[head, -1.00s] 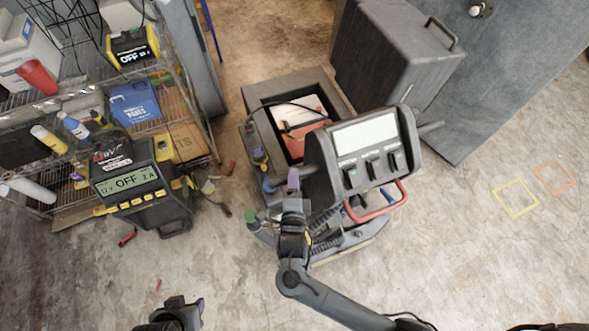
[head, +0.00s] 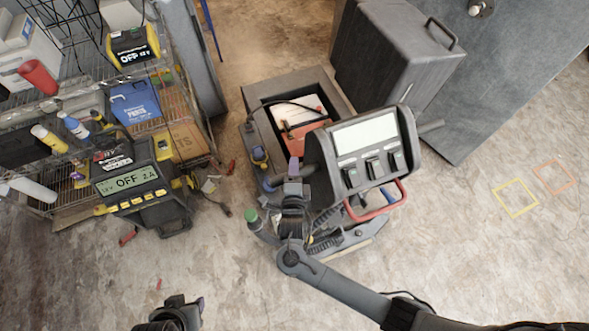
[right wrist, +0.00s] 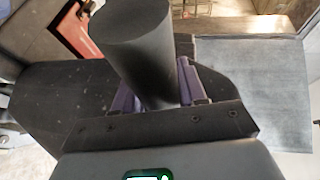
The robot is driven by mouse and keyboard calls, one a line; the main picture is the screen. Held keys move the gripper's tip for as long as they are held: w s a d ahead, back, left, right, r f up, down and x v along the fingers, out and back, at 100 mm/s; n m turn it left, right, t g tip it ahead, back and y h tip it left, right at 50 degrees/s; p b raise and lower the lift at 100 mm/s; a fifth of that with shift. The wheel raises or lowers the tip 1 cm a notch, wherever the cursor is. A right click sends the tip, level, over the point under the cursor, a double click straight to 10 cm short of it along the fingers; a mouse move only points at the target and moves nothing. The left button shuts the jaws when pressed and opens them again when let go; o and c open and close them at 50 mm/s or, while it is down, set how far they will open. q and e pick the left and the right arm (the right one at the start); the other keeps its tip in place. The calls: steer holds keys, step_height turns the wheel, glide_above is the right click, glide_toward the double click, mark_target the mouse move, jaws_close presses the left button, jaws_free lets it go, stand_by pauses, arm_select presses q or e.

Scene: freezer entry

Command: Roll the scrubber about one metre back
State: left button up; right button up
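The scrubber (head: 350,170) stands on the floor in the middle of the head view. It has a light screen, a red bar (head: 378,209) and an open compartment behind its console. A dark grip sticks out on each side of the console; the right one (head: 431,126) is free. My right gripper (head: 294,168) is at the left grip. In the right wrist view its two purple fingers (right wrist: 157,88) lie on either side of the dark cylindrical grip (right wrist: 135,45), seemingly closed against it. My left gripper (head: 184,308) is low at the bottom edge, away from the scrubber; its finger gap is unclear.
A wire shelf (head: 85,165) with bottles and boxes stands at the left. A dark case (head: 395,60) stands close behind. Floor at the right and in front looks clear.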

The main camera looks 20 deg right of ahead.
jaws_close()
arm_select(q)
steer(key=shift+w, duration=0.1)
arm_select(e)
steer(key=shift+s+a, duration=0.1)
steer(key=shift+s, duration=0.3)
steer(key=shift+s+r, duration=0.15)
steer(key=shift+s, duration=0.5)
steer(key=shift+s+f, duration=0.2)
steer(key=shift+s, duration=0.25)
steer(key=shift+o, duration=2.2)
jaws_free()
steer(key=shift+o, duration=1.3)
steer(key=shift+w+r, duration=0.1)
steer(key=shift+w, duration=0.25)
arm_select(q)
steer(key=shift+f, duration=0.2)
